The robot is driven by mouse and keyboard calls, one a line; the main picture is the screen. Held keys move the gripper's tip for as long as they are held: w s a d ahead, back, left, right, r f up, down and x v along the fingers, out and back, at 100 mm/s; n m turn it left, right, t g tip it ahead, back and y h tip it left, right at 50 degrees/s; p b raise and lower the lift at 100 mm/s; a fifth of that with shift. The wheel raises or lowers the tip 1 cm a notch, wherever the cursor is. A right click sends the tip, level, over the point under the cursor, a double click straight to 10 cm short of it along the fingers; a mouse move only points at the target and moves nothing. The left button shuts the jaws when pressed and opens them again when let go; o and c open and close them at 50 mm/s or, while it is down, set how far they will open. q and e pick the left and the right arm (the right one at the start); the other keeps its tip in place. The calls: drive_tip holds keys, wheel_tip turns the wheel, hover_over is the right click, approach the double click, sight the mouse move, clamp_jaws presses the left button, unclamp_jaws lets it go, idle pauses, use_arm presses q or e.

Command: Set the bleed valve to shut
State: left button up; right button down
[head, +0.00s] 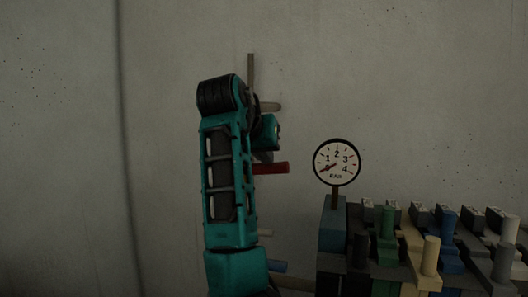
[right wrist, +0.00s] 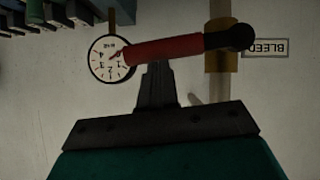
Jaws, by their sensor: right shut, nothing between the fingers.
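The bleed valve's red lever (head: 272,168) sticks out sideways to the right in the head view, across the line of the upright grey pipe (head: 251,72). In the upside-down right wrist view, the lever (right wrist: 165,49) runs from a black pivot on the brass valve body (right wrist: 221,62), beside the BLEED label (right wrist: 265,48). My right gripper (right wrist: 158,68) is shut and empty, its fingertips at the lever's side near mid-length. I cannot tell whether they touch it. My right arm hides the valve body in the head view. My left gripper is not in view.
A round gauge (head: 337,161) stands right of the lever, its red needle near the low end. Rows of coloured blocks and pegs (head: 430,255) fill the lower right. The concrete wall (head: 60,120) is bare on the left.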

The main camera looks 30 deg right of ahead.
drive_tip(key=shift+s+d+f+m+t+y+b, duration=0.15)
drive_tip(key=shift+f+m+t+y+b, duration=0.1)
drive_tip(key=shift+f+m+t+y, duration=0.2)
drive_tip(key=shift+s+d+f+m+t+y+b, duration=0.15)
drive_tip(key=shift+f+m+t+y+b, duration=0.15)
drive_tip(key=shift+m, duration=0.25)
drive_tip(key=shift+r, duration=0.15)
